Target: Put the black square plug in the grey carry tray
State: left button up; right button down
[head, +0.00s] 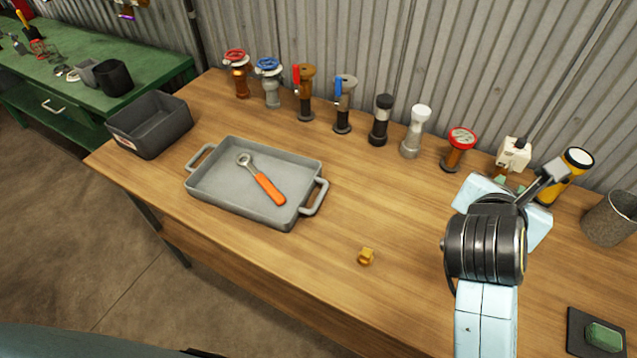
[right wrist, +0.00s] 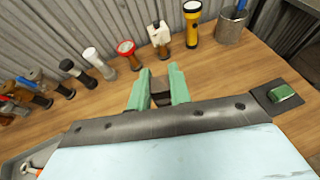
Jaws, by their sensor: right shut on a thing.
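The grey carry tray (head: 228,206) lies on the wooden table, left of centre, with a handle at each end. An orange-handled wrench (head: 265,186) lies in it. My right gripper (right wrist: 159,92) is shut on a small dark piece (right wrist: 160,84) between its green fingers; it looks like the black square plug, mostly hidden. In the head view the right gripper (head: 507,182) is over the right part of the table, well right of the tray, largely covered by my wrist. My left gripper is not in view.
A brass square plug (head: 366,257) stands between tray and right arm. A row of valves and fittings (head: 380,120) lines the back, with a yellow flashlight (head: 570,172) and grey cup (head: 610,219) at right. A dark bin (head: 150,125) stands left of the tray.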

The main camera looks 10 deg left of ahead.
aim_at(213, 188)
jog(key=k, duration=0.4)
jog(key=u, duration=2.65)
jog(key=i, duration=1.85)
jog(key=z, duration=3.2)
jog(key=i, duration=0.5)
